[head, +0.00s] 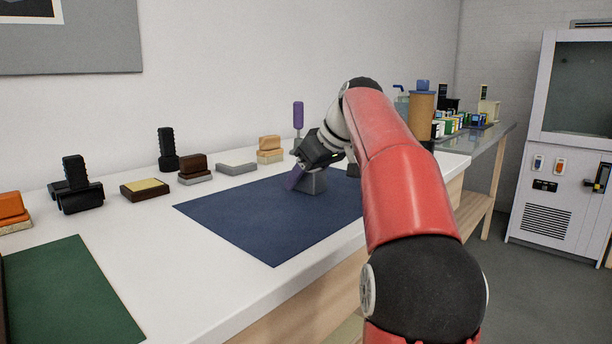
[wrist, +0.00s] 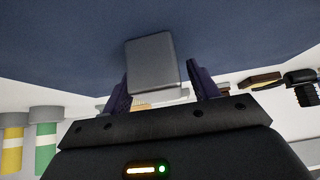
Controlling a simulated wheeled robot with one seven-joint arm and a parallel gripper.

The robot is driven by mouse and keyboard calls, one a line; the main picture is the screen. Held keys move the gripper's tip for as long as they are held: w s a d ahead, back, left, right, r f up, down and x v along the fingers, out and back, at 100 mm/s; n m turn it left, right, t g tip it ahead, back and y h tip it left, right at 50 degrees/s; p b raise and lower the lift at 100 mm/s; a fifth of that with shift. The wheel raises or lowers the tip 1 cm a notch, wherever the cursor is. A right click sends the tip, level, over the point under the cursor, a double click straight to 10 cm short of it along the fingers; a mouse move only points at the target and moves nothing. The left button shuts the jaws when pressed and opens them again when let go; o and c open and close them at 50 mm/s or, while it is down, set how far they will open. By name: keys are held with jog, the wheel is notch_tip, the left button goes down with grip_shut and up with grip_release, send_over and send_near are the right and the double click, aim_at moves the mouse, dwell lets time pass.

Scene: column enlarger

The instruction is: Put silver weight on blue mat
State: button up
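The silver weight (head: 313,184) is a plain grey block on the blue mat (head: 262,225), near the mat's back right part in the head view. My gripper (head: 298,172) is tilted down over it, with a purple finger beside it. In the wrist view the weight (wrist: 152,62) lies between the two purple fingers of my gripper (wrist: 160,85), with the blue mat (wrist: 60,50) around it. A narrow gap shows at the right finger; the left finger is very near the weight, and I cannot tell whether it touches. The fingers stand apart.
Along the back of the white table stand black weights (head: 76,185), a brown block with a yellow top (head: 145,189), a grey slab (head: 236,166) and a purple-handled tool (head: 298,120). A green mat (head: 70,295) lies front left. White table shows clear between the mats.

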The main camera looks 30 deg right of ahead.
jog(key=shift+s+d+r, duration=0.1)
jog(key=shift+s+r, duration=0.05)
jog(key=shift+r, duration=0.35)
jog(key=p+v, duration=0.2)
jog(key=v, duration=0.9)
jog(key=shift+p, duration=0.35)
jog(key=shift+s, duration=0.2)
